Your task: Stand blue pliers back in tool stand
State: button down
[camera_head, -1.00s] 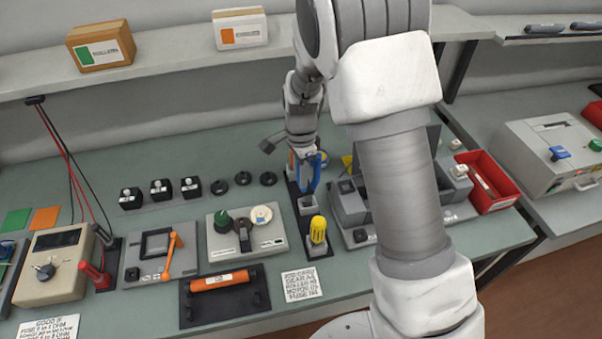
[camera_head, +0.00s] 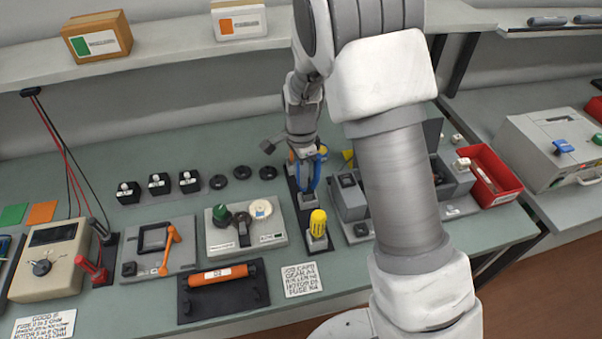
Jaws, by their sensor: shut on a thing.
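The blue pliers (camera_head: 312,182) hang upright below my gripper (camera_head: 308,157), which is shut on them near their top. The tool stand (camera_head: 301,222) is a dark narrow strip with grey sockets. The pliers' lower end is at the middle grey socket (camera_head: 307,201); whether it is inside the socket I cannot tell for sure. A yellow-handled tool (camera_head: 318,222) stands upright in the front socket. An orange item partly shows behind the gripper at the back of the stand. My arm hides part of the area to the right.
Left of the stand is a grey panel with a green knob (camera_head: 222,214). A grey fixture (camera_head: 350,198) stands close on the right, partly behind my arm. A red bin (camera_head: 490,176) is further right. An overhead shelf (camera_head: 165,60) runs along the back.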

jog(key=shift+f+b, duration=0.55)
jog(key=shift+f, duration=0.2)
dwell(0.8)
jog(key=c, duration=0.7)
grip_release()
notch_tip(320, 180, up, 17)
jog(key=shift+f+p, duration=0.2)
jog(key=shift+p, duration=0.1)
jog(key=shift+r, duration=0.45)
